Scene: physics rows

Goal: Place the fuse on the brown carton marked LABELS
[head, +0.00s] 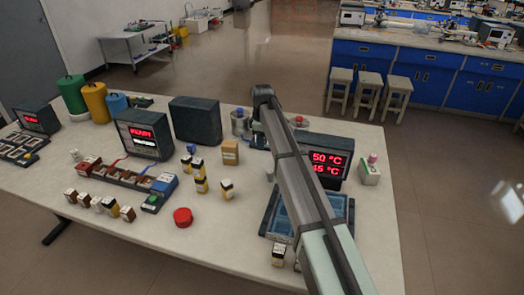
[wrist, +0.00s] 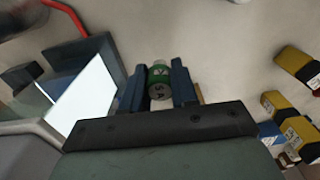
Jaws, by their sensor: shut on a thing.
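In the wrist view my gripper (wrist: 160,78) has its two blue fingers shut on the fuse (wrist: 159,90), a small cylinder with a green band and a grey end marked 5A. A small brown carton (head: 230,152) stands on the table in the head view, left of my arm; its marking is too small to read. In the wrist view a tan edge (wrist: 199,93) shows just behind the right finger, possibly the carton, mostly hidden. In the head view my gripper and the fuse are hidden behind my arm.
Yellow-labelled bottles (head: 200,184) stand left of and in front of the carton. A dark box (head: 195,120) is behind it, and a metal pot (head: 240,122) is close by. A red button (head: 183,216) sits nearer the front.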

